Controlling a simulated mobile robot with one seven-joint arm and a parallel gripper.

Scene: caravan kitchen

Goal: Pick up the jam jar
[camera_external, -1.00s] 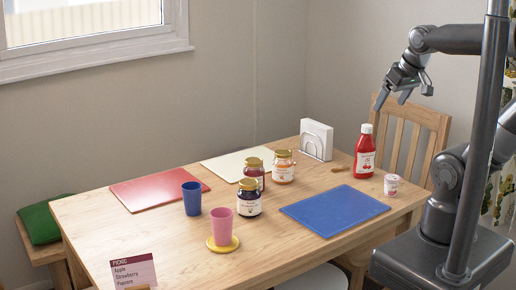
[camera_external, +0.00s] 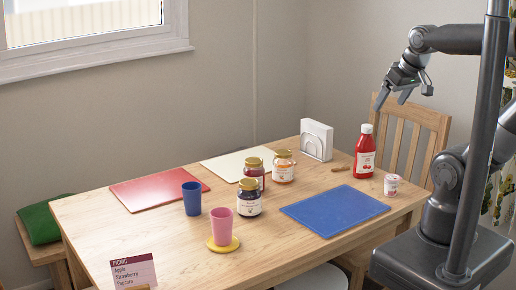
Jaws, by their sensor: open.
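Three glass jars with gold lids stand close together near the middle of the table. The front jar (camera_external: 249,202) has dark contents and a pale label. A second jar (camera_external: 254,172) with dark red contents stands behind it, partly hidden by it. A third jar (camera_external: 283,170) with orange contents stands to its right. The labels are too small to read, so I cannot tell which is the jam jar. My gripper (camera_external: 391,104) is open and empty, high above the table's far right side, well apart from the jars.
The wooden table (camera_external: 160,232) also holds a blue cup (camera_external: 192,199), a pink cup (camera_external: 221,226) on a yellow coaster, red (camera_external: 158,190), cream (camera_external: 225,166) and blue (camera_external: 335,210) mats, a ketchup bottle (camera_external: 364,153), a small tub (camera_external: 391,186), a napkin holder (camera_external: 317,138) and a sign (camera_external: 134,271).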

